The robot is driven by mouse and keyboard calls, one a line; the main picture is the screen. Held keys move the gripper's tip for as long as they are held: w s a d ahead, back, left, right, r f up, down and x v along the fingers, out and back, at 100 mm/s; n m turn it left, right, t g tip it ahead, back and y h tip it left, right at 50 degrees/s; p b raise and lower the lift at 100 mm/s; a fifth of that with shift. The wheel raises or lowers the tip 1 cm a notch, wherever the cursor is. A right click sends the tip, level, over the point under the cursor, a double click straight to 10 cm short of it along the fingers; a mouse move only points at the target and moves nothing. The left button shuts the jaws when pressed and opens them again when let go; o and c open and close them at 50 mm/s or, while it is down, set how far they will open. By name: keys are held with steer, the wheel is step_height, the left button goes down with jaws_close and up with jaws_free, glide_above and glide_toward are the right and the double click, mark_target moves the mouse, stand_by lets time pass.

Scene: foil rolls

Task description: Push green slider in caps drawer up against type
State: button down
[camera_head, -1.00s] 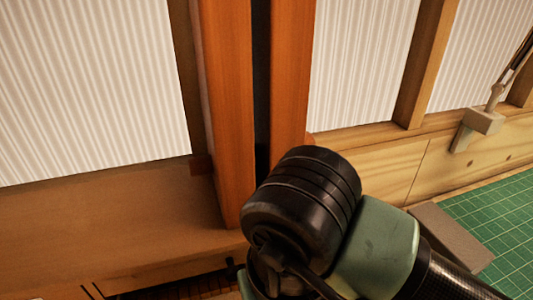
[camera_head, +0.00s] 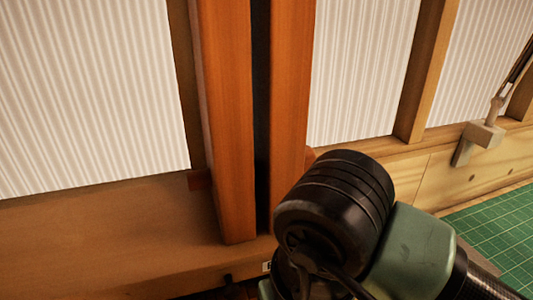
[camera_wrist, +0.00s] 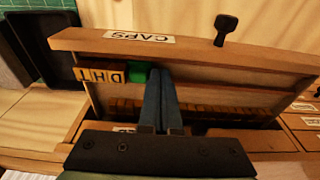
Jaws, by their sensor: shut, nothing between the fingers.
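The caps drawer (camera_wrist: 190,49) is open in the wrist view, with a CAPS label on its front, upside down in the picture. Type blocks (camera_wrist: 98,76) with letters stand in a row at the drawer's left end. The green slider (camera_wrist: 141,77) is just right of the type; I cannot tell whether they touch. My gripper (camera_wrist: 161,72) is shut and empty, its bluish fingers reaching into the drawer. The fingertips are right beside the slider's right side and seem to touch it.
A dark knob (camera_wrist: 226,28) rises from the drawer front. A black tray (camera_wrist: 45,50) lies at the upper left. Other labelled drawers (camera_wrist: 306,122) are at the right. The head view shows wooden posts (camera_head: 228,120) and a green mat (camera_head: 500,230).

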steer(key=shift+s+a+b, duration=0.1)
steer(key=shift+a+b, duration=0.3)
step_height(320, 180, up, 7)
steer(key=p, duration=0.2)
steer(key=shift+p, duration=0.4)
stand_by(0.3)
